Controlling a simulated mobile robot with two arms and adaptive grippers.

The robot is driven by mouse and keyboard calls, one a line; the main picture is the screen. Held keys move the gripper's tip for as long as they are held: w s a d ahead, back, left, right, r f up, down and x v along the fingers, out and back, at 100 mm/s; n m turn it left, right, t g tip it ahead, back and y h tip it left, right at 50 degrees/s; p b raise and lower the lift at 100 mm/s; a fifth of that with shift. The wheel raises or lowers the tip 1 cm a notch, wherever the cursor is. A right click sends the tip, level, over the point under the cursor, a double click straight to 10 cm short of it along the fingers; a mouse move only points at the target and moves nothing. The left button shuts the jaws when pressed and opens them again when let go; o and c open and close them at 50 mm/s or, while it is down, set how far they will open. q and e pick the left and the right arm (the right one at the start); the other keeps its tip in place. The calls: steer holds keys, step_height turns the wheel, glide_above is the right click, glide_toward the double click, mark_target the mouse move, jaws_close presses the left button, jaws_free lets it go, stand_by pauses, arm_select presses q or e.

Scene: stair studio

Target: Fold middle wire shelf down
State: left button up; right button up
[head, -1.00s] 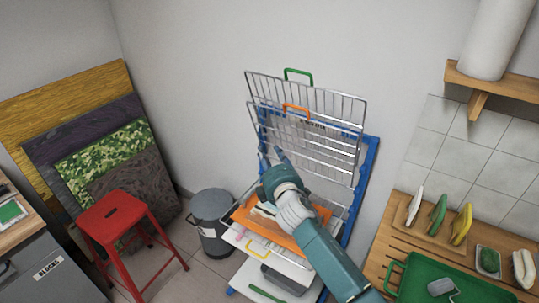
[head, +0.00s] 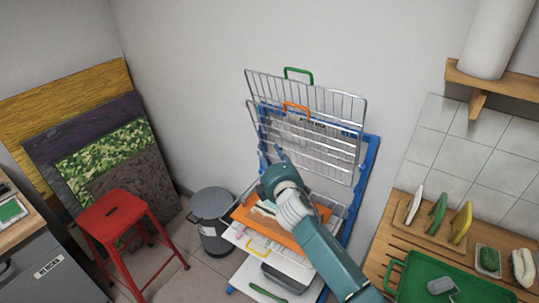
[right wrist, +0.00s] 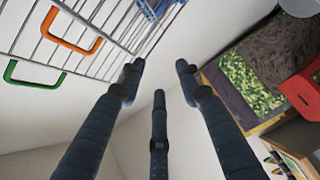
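A blue-framed rack (head: 366,165) stands against the wall. Its wire shelf with the orange handle (head: 296,107) is tilted up near vertical, in front of another raised wire shelf with a green handle (head: 299,71). My right gripper (head: 274,155) is in front of the lower left part of the raised wire shelves. In the right wrist view, its three dark fingers (right wrist: 160,76) are spread apart with nothing between them. The orange handle (right wrist: 71,46) and green handle (right wrist: 32,86) show at the left there. I cannot tell whether a finger touches the wires. My left gripper is out of view.
Lower shelves are down, holding an orange sheet (head: 322,212) and white sheets, with a yellow handle (head: 258,245). A grey bin (head: 211,224) and a red stool (head: 112,215) stand left. A wooden counter (head: 372,262) with a green tray (head: 412,276) is at right.

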steer(key=s+d+r, duration=0.1)
steer(key=s+d, duration=0.1)
steer(key=s, duration=0.9)
steer(key=shift+s+r, duration=0.2)
steer(key=shift+s, duration=0.2)
